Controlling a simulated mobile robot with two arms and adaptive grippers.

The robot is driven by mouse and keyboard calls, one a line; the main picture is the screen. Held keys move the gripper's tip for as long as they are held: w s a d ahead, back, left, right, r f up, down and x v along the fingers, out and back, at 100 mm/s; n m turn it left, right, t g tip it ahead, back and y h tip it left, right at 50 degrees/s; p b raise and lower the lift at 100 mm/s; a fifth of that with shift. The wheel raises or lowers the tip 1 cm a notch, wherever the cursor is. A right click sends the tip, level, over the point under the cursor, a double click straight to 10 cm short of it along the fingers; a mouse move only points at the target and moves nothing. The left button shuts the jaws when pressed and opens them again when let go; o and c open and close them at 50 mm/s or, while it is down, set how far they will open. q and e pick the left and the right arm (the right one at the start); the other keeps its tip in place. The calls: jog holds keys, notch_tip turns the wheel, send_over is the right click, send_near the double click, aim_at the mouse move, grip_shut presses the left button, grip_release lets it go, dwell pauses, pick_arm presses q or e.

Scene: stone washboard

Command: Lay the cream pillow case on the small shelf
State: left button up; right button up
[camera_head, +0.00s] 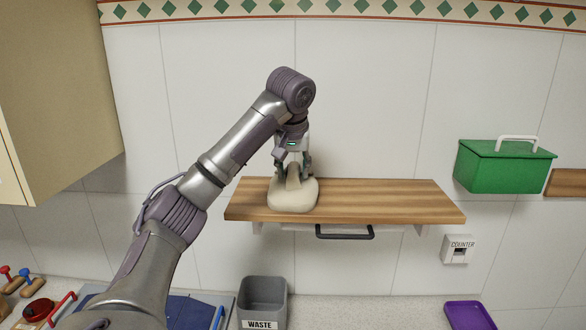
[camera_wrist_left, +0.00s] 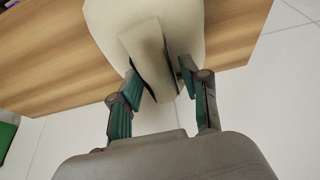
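The cream pillow case (camera_head: 293,196) is a folded bundle with a raised ridge, lying at the left part of the wooden small shelf (camera_head: 390,200). My left gripper (camera_head: 292,168) reaches down over it from above. In the left wrist view its fingers (camera_wrist_left: 160,82) stand apart on either side of the ridge of the pillow case (camera_wrist_left: 146,48). The left finger is close to the ridge and a narrow gap shows at the right finger. The fingers look open. My right gripper is not in view.
A dark handle or bar (camera_head: 345,232) sits under the shelf. A grey waste bin (camera_head: 263,300) stands below it. A green box (camera_head: 505,165) is at the right, and a beige cabinet (camera_head: 60,100) at the upper left. The right part of the shelf is clear.

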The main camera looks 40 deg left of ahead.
pick_arm(q)
jog(key=shift+r, duration=0.15)
jog(key=v, duration=1.2)
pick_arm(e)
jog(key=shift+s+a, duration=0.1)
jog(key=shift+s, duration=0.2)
pick_arm(q)
jog(key=shift+w, duration=0.1)
dwell(0.3)
